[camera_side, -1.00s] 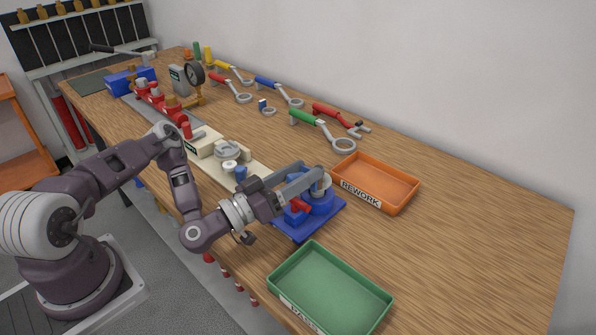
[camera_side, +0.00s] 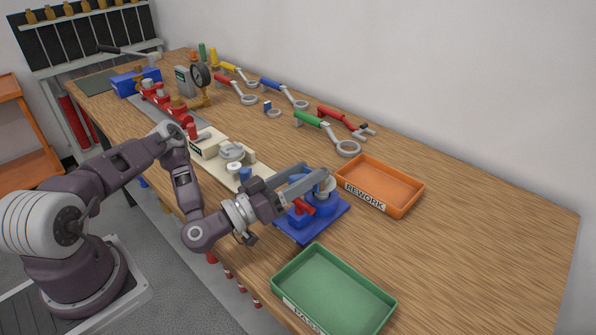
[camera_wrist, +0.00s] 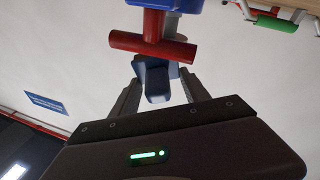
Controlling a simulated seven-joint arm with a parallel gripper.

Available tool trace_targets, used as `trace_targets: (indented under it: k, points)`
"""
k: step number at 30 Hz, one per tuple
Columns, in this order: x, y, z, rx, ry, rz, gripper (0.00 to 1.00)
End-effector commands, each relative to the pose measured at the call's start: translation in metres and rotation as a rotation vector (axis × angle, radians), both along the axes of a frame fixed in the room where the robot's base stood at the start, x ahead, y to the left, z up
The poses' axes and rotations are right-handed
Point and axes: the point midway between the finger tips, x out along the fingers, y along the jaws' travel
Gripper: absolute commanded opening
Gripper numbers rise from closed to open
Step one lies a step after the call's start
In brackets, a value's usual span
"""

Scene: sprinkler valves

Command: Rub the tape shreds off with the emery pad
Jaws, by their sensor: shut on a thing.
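My gripper (camera_side: 318,182) is at the blue vise-like stand (camera_side: 338,210) near the front edge of the bench. In the wrist view its fingers (camera_wrist: 160,92) are closed on a dark blue block (camera_wrist: 156,72), which may be the emery pad. A pale round part (camera_side: 327,184) shows at the fingertips, above the stand. A red T-shaped handle (camera_side: 303,207) sticks out of the stand under my gripper; it also shows close beyond the block in the wrist view (camera_wrist: 152,47). I cannot make out tape shreds, or whether the block touches the part.
An orange REWORK tray (camera_side: 384,178) lies behind the stand and a green tray (camera_side: 333,290) in front. A cream fixture (camera_side: 210,143) stands to the left. Several coloured-handled wrenches, including a green one (camera_side: 325,130), lie along the back. The bench's right end is clear.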

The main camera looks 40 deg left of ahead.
Motion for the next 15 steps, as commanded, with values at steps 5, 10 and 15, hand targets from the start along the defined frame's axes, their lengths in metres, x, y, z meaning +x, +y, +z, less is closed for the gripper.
trace_targets:
  k: [5, 10, 15]
  points:
    - [-0.0004, -0.0052, -0.0001, 0.001, 0.001, 0.0, 0.0]
    - [-0.0004, -0.0047, -0.0001, 0.001, 0.001, 0.001, 0.0]
    - [-0.0003, 0.0029, 0.0002, 0.002, -0.001, 0.002, 0.0]
